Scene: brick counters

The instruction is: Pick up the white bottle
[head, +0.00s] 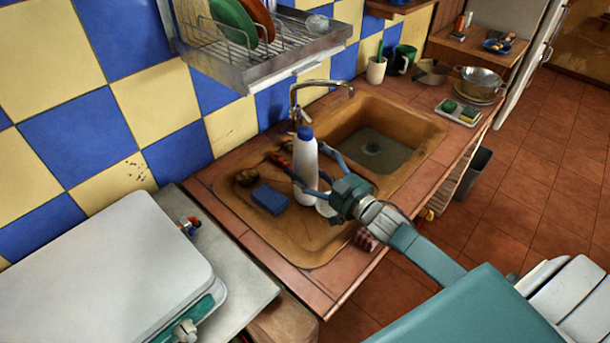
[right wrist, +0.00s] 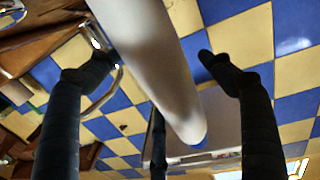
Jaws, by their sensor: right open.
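The white bottle (head: 304,160) with a blue cap stands upright on the drainboard (head: 300,240) beside the sink basin. My right gripper (head: 306,167) reaches in from the right with its fingers spread around the bottle. In the right wrist view, the bottle (right wrist: 158,60) runs between the two dark fingers of my right gripper (right wrist: 154,62), with its blue cap toward the lower middle. Gaps show between the bottle and both fingertips. The bottle's lower part is partly hidden by a finger in the head view. My left gripper is in neither view.
A blue sponge (head: 269,198) and a brown scrubber (head: 246,177) lie left of the bottle. The tap (head: 318,86) rises behind it, and the basin (head: 385,150) opens to its right. A dish rack (head: 262,52) hangs above.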

